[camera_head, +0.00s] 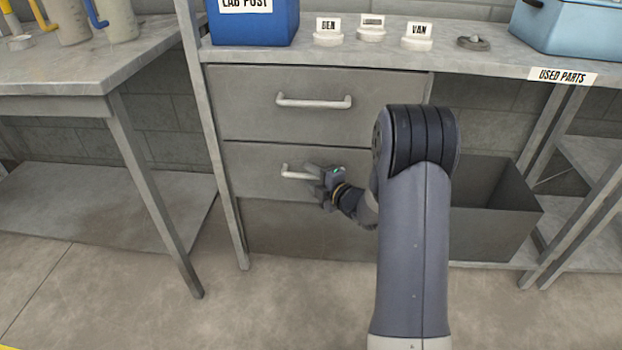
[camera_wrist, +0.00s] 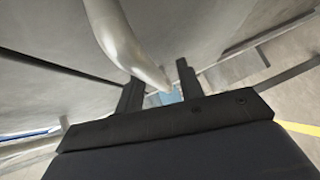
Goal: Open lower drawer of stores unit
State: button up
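The stores unit has two grey drawers under its worktop. The lower drawer (camera_head: 258,170) looks shut, its front in line with the upper drawer (camera_head: 245,105). The lower drawer's pale bar handle (camera_head: 294,174) shows at its left end; my gripper hides its right part. My gripper (camera_head: 314,178) is at the right part of this handle. In the wrist view the handle (camera_wrist: 128,45) runs down towards the space between the two fingers (camera_wrist: 160,88). The fingers stand apart, with small gaps beside the bar; I see no firm contact.
The upper drawer's handle (camera_head: 313,101) is just above my gripper. A dark open bin (camera_head: 490,225) stands to the right. A table leg (camera_head: 155,200) stands to the left. The floor in front of the drawers is clear.

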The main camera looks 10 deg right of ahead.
jog(key=shift+w+a, duration=0.1)
jog(key=shift+w, duration=0.15)
jog(key=shift+c, duration=0.6)
grip_shut()
